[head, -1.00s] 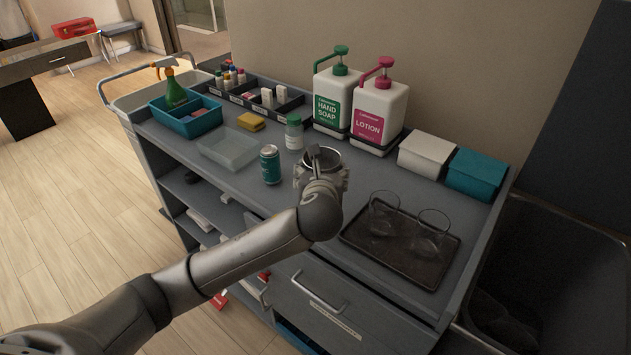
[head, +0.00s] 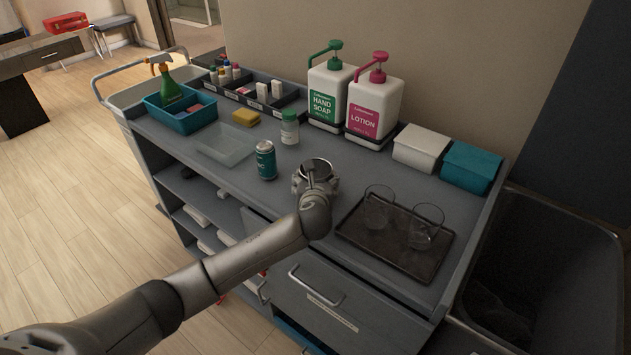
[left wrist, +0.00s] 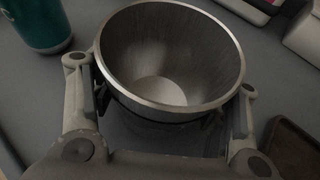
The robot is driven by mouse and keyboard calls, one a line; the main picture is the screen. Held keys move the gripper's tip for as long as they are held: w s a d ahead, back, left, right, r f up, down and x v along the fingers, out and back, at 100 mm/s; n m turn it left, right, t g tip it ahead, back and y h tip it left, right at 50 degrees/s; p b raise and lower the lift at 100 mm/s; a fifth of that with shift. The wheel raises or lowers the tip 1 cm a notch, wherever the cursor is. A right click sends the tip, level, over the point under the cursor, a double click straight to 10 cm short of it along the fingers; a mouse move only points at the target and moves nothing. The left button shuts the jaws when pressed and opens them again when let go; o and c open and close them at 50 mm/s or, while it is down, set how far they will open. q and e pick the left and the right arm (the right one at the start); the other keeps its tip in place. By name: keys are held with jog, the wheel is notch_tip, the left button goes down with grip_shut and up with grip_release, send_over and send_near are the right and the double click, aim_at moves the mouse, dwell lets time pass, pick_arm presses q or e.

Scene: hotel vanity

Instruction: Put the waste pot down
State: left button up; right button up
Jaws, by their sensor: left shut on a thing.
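The waste pot (head: 317,166) is a round metal pot, open at the top, on or just above the grey cart top. My left gripper (head: 315,182) is shut on it. In the left wrist view the waste pot (left wrist: 170,60) is upright and looks empty inside. The fingers of my left gripper (left wrist: 165,110) hold it on both sides. Whether its base touches the cart top is hidden by the gripper. My right gripper is not in view.
A teal can (head: 266,160) stands close left of the pot. A dark tray (head: 348,236) with two glasses lies to its right. Behind are a small green-capped bottle (head: 289,128), a soap dispenser (head: 328,95) and a lotion dispenser (head: 373,108). A clear tray (head: 225,146) lies farther left.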

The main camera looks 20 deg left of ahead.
pick_arm(q)
jog(key=shift+f, duration=0.1)
jog(key=o, duration=1.1)
jog(key=v, duration=1.2)
jog(key=shift+s+b, duration=0.1)
jog(key=shift+b, duration=0.3)
